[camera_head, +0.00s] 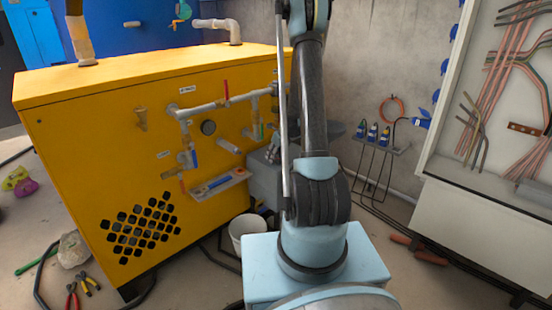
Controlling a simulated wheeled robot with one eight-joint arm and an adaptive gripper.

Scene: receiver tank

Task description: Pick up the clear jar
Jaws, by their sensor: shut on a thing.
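My gripper (272,149) shows small and dark in front of the right end of the yellow cabinet, just left of my arm's upright links. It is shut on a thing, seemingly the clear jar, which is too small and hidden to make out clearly. My arm covers part of this area.
A white bucket (247,229) stands on the floor. A thin stand (380,150) and an open panel (490,130) are at right. Pliers (72,296) lie at lower left.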

